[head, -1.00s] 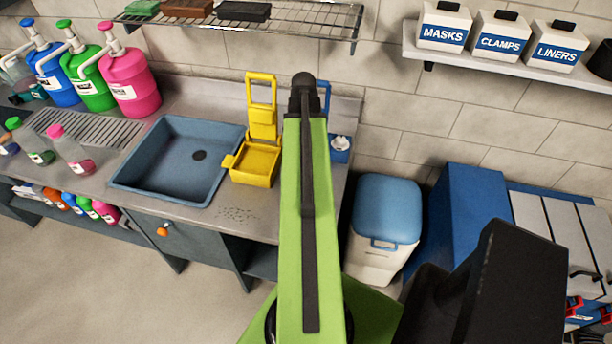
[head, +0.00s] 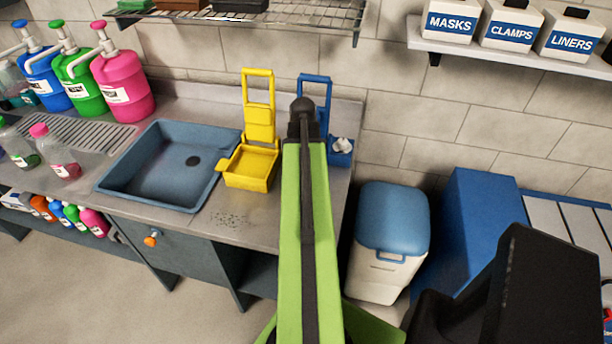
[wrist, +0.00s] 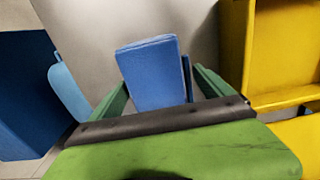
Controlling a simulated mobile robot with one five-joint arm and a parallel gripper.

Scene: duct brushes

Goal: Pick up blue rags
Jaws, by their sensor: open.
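My gripper (wrist: 161,78) is open, with one green finger on each side of the stack. I cannot tell whether the fingers touch it or how far down they reach. In the head view my green arm covers this spot, and the rags and fingertips are hidden there.
A yellow caddy (head: 250,168) stands left of my arm, beside the blue sink (head: 160,165). A blue caddy (head: 341,153) stands just behind my arm. A blue-lidded bin (head: 390,225) is right of the counter. A wire shelf (head: 300,22) hangs above.

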